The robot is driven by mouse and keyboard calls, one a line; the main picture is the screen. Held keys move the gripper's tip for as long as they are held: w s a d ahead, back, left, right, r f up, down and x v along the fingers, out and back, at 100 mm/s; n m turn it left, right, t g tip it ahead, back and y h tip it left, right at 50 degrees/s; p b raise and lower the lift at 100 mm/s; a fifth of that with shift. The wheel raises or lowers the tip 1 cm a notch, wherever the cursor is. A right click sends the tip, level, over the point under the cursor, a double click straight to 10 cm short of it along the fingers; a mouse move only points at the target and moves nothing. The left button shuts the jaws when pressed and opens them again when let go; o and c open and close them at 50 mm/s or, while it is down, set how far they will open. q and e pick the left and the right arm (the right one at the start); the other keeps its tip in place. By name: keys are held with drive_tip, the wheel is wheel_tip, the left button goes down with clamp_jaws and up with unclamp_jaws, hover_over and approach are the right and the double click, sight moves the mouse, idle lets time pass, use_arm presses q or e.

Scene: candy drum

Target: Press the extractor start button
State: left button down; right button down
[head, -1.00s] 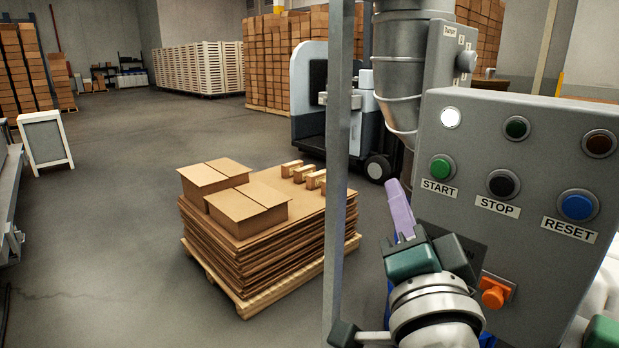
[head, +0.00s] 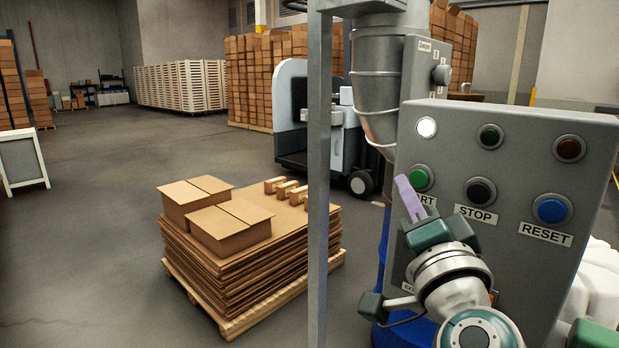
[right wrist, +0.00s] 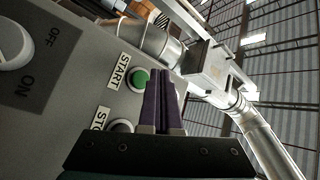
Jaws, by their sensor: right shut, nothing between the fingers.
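The green start button (head: 420,178) sits on the grey control panel (head: 510,165), above a START label that my gripper partly covers. It also shows in the right wrist view (right wrist: 141,79), just left of my fingertips. My right gripper (head: 405,182) is shut and empty, its purple fingers pointing up just left of and below the button in the head view. In the right wrist view the closed fingers (right wrist: 159,76) stand beside the button; whether they touch it I cannot tell. My left gripper is not in view.
Black STOP (head: 481,192) and blue RESET (head: 552,209) buttons are right of START. A white lamp (head: 427,127) is lit above. A grey post (head: 318,200) stands left of the panel. A pallet of cardboard (head: 245,250) lies farther left, with open floor around it.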

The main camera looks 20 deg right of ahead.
sight(419, 179)
drive_tip(key=shift+w+d, duration=0.35)
drive_tip(key=shift+d, duration=0.45)
idle(0.8)
drive_tip(key=shift+d, duration=0.1)
idle(0.6)
drive_tip(key=shift+w+d, duration=0.15)
drive_tip(key=shift+d, duration=0.15)
